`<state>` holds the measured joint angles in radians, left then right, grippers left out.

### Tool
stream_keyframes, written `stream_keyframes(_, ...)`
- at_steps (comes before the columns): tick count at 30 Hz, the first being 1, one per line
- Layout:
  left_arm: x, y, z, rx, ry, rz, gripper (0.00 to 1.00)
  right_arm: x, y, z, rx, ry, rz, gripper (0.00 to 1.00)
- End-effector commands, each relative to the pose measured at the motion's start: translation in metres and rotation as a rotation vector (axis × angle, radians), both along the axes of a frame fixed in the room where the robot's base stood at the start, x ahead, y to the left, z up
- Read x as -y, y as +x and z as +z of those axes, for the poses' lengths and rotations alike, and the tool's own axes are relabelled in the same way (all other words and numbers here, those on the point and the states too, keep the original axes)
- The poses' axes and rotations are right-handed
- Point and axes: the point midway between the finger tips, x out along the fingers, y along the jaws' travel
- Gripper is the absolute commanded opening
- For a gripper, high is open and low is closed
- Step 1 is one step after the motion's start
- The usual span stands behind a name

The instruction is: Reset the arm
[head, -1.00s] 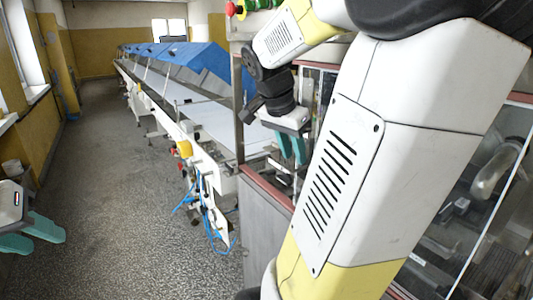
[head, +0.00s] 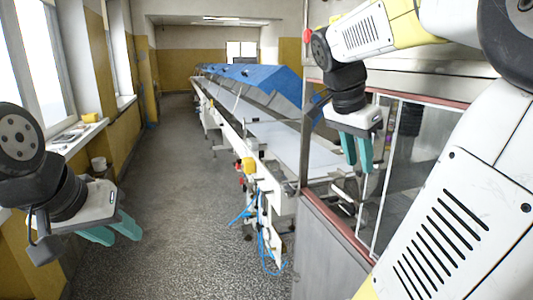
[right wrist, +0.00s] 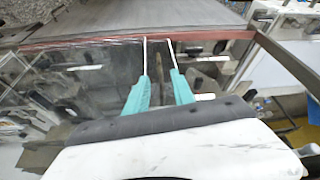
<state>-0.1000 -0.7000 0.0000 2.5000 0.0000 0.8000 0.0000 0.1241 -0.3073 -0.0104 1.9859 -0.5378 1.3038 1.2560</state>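My left gripper (head: 112,234) is at the lower left of the head view, over the grey floor. Its two teal fingers are spread a little apart, with nothing between them. My right gripper (head: 358,158) hangs in front of the glazed machine (head: 405,170), its teal fingers pointing down. In the right wrist view the fingers of my right gripper (right wrist: 160,88) are apart and nothing is held between them. Whether the fingertips touch the machine cannot be told.
A long conveyor (head: 270,135) with blue covers (head: 262,80) runs into the distance. Blue hoses (head: 268,245) hang at its near end. A window sill (head: 78,138) with small items lies along the left wall. The floor (head: 180,200) between is clear.

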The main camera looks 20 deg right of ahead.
Motion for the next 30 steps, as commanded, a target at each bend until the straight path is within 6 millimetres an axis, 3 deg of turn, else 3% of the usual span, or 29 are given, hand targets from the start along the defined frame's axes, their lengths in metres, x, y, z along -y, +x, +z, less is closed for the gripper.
stream_keyframes(5, 0.0, 0.0, 0.0, 0.0, 0.0, 0.0, 0.36, -0.02, -0.002, -0.008, 0.003, 0.032, 0.134, 0.3)
stream_keyframes(12, 0.0, 0.0, 0.0, 0.0, 0.0, 0.0, 0.36, -0.118, -0.018, -0.045, 0.079, 0.114, 0.785, 0.3)
stream_keyframes(18, 0.0, 0.0, 0.0, 0.0, 0.0, 0.0, 0.36, -0.18, -0.036, -0.066, 0.194, 0.08, 1.217, 0.3)
stream_keyframes(23, 0.0, 0.0, 0.0, 0.0, 0.0, 0.0, 0.36, -0.199, -0.042, -0.072, 0.24, 0.046, 1.361, 0.3)
stream_keyframes(30, 0.0, 0.0, 0.0, 0.0, 0.0, 0.0, 0.36, -0.201, -0.043, -0.073, 0.244, 0.04, 1.38, 0.3)
